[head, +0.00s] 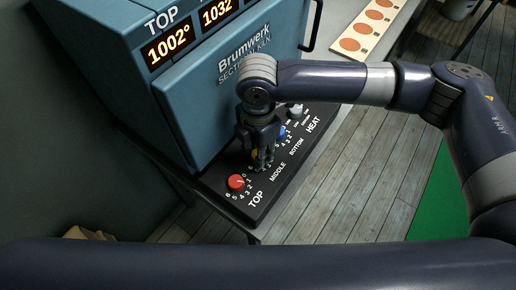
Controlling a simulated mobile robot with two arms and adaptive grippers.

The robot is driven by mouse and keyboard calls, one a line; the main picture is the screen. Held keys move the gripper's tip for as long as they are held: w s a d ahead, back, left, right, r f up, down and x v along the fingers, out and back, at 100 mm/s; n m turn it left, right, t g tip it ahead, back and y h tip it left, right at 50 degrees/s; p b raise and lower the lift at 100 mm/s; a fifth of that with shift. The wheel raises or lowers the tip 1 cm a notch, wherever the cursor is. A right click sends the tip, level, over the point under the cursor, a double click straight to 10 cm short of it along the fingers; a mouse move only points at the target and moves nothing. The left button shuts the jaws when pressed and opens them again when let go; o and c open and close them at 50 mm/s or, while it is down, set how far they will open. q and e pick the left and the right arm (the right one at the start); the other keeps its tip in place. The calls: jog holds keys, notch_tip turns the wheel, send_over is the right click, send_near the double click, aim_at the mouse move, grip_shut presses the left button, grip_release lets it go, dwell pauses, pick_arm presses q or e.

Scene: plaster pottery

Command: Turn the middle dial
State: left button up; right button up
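The black control panel (253,205) of the blue kiln has a row of dials labelled TOP, MIDDLE, BOTTOM and HEAT. My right gripper (262,164) points down over the MIDDLE position, with its fingers close to the panel. The middle dial is almost wholly hidden behind the gripper; only a hint of yellow shows between the fingers. I cannot tell whether the fingers touch or grip it. The red top dial (236,182) is to the lower left of the gripper, and the blue bottom dial (281,132) to its upper right. My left gripper is out of view.
The grey heat dial (296,109) sits at the panel's far end. The kiln (215,105) rises directly behind the dials, with displays reading 1002° and 1032. A pale board with orange discs (362,30) lies at the upper right. Wooden floor (345,175) is clear beyond the panel.

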jog(key=shift+r+m+p, duration=0.15)
jog(key=shift+m+p, duration=0.15)
jog(key=shift+p, duration=0.15)
jog(key=m+p, duration=0.8)
jog(key=p, duration=0.2)
jog(key=shift+r+p, duration=0.1)
jog(key=shift+p, duration=0.2)
jog(key=shift+m+p, duration=1)
jog(key=shift+p, duration=0.05)
jog(key=shift+f+m+p, duration=0.2)
jog(key=shift+m+p, duration=0.4)
jog(key=shift+m, duration=0.1)
jog(key=o, duration=1.1)
